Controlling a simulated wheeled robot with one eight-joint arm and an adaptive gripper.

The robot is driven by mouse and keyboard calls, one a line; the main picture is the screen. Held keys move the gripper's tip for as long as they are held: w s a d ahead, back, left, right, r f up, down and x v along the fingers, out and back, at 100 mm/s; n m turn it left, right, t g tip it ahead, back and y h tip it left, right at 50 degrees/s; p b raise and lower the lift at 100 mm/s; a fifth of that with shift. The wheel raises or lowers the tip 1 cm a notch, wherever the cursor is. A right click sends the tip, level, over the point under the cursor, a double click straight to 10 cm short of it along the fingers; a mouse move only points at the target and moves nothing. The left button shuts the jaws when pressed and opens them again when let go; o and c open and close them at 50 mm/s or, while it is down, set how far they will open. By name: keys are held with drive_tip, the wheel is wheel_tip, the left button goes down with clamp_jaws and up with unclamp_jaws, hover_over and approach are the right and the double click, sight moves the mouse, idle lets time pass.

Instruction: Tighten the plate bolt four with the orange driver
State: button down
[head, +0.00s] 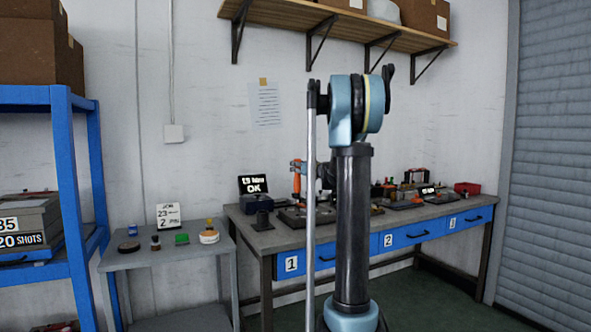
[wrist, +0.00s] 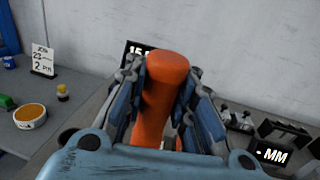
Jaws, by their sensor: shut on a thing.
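The orange driver (wrist: 166,90) stands between the fingers of my gripper (wrist: 167,100) in the wrist view, its rounded handle end towards the camera. My gripper is shut on its handle. In the head view the orange driver (head: 297,181) is upright above the workbench, partly hidden behind my arm, and my gripper (head: 300,164) holds it from the right. Below it is a dark plate fixture (head: 291,217) on the bench. The plate bolts are too small or hidden to make out, and I cannot tell whether the driver tip touches one.
The workbench (head: 262,239) has blue drawers numbered 1 to 3. More fixtures (head: 405,195) and a red box (head: 467,188) are at the right. A grey side table (head: 140,262) holds small containers. A blue shelf (head: 68,180) is at left.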

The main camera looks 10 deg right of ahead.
sight(300, 186)
drive_tip(key=shift+f, duration=3.2)
drive_tip(key=shift+s+f, duration=0.1)
drive_tip(key=shift+f, duration=1.15)
idle(2.0)
